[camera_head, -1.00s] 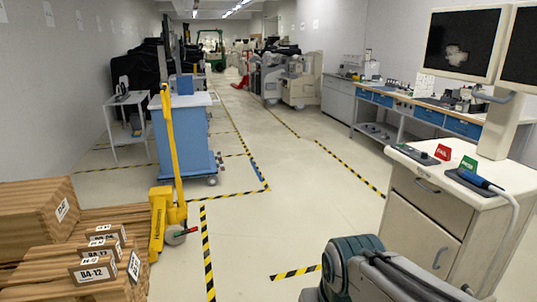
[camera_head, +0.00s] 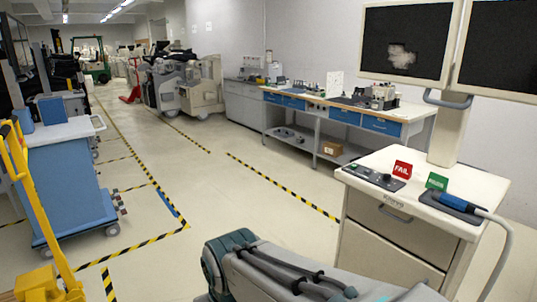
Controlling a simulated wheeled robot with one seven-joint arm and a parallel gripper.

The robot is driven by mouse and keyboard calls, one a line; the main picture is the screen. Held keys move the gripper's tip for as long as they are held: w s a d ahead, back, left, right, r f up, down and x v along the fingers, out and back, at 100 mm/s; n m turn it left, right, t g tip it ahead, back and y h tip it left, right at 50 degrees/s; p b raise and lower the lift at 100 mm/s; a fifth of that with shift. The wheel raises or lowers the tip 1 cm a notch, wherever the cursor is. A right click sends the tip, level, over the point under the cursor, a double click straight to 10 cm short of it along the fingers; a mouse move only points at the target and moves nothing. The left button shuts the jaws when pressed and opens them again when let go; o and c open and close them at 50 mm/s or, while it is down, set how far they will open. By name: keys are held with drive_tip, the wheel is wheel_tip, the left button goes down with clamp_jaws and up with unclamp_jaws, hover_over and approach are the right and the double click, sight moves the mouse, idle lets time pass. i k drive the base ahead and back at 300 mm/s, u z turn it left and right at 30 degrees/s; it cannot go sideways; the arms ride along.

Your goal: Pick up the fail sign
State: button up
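The fail sign (camera_head: 402,170) is a small red block with white "FAIL" lettering. It stands upright on the pale top of a beige drawer cart (camera_head: 400,230) at the right. A dark control panel (camera_head: 374,178) lies just left of it, and a green sign (camera_head: 437,182) stands to its right. Nothing covers the red sign. A grey and teal part of my arm shows at the bottom centre, in front of the cart and apart from the sign. My gripper is not in view.
A blue-handled tool (camera_head: 455,200) with a grey cable lies at the cart's right. Two monitors (camera_head: 405,45) rise behind it. A blue cart (camera_head: 70,185) and yellow pallet jack (camera_head: 30,200) stand left. Open floor (camera_head: 215,200) lies between; a workbench (camera_head: 350,118) stands behind.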

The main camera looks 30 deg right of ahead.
sight(403, 169)
drive_tip(key=z, duration=0.25)
drive_tip(key=i, duration=1.6)
drive_tip(key=z, duration=1.5)
drive_tip(key=i, duration=0.95)
drive_tip(key=z, duration=0.95)
drive_tip(key=i, duration=0.25)
drive_tip(key=z, duration=0.2)
